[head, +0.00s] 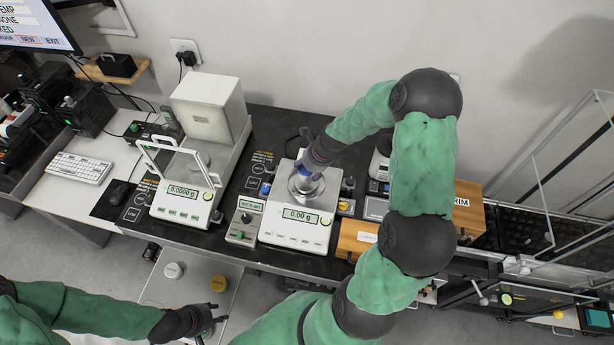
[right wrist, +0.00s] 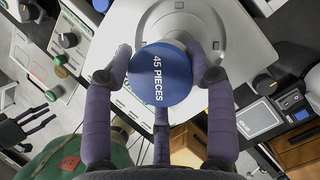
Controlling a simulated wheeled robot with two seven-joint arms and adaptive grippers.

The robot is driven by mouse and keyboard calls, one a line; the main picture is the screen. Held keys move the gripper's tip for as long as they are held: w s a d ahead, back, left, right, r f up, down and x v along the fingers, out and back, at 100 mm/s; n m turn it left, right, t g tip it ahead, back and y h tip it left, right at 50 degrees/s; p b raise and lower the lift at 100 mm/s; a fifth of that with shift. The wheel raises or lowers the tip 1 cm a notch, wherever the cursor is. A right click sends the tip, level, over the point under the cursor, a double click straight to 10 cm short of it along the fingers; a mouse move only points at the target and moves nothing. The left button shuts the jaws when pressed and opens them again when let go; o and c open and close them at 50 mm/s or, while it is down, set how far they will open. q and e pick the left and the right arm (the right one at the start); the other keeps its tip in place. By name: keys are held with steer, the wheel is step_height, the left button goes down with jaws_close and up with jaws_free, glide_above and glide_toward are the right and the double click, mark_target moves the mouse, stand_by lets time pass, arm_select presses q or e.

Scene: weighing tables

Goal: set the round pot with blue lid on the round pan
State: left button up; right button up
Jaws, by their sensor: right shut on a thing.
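The round pot's blue lid (right wrist: 160,75), marked "45 PIECES", sits between the fingers of my right gripper (right wrist: 165,75) in the right wrist view. In the head view my right gripper (head: 308,165) is over the silver round pan (head: 306,188) of the middle balance (head: 295,232), and the pot is mostly hidden by it. The pan also shows behind the lid in the right wrist view (right wrist: 212,40). The balance reads 0.00 g; any gap between pot and pan is hard to see. My left gripper (head: 212,320) is open and empty, low at the front.
A balance with a glass shield (head: 180,197) stands to the left on the black table. A small control box (head: 245,222) is beside the middle balance. Wooden boxes (head: 357,238) stand to the right.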

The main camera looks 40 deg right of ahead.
mark_target(307, 175)
steer(key=shift+w+d+f, duration=0.2)
steer(key=shift+f, duration=0.1)
steer(key=shift+w+d+f+b, duration=0.1)
steer(key=shift+f+b, duration=0.3)
steer(key=shift+f, duration=0.5)
steer(key=shift+w+d+f+b, duration=0.1)
steer(key=shift+f+b, duration=0.25)
steer(key=shift+f, duration=0.5)
steer(key=shift+f, duration=0.15)
steer(key=o, duration=1.2)
steer(key=shift+o, duration=0.2)
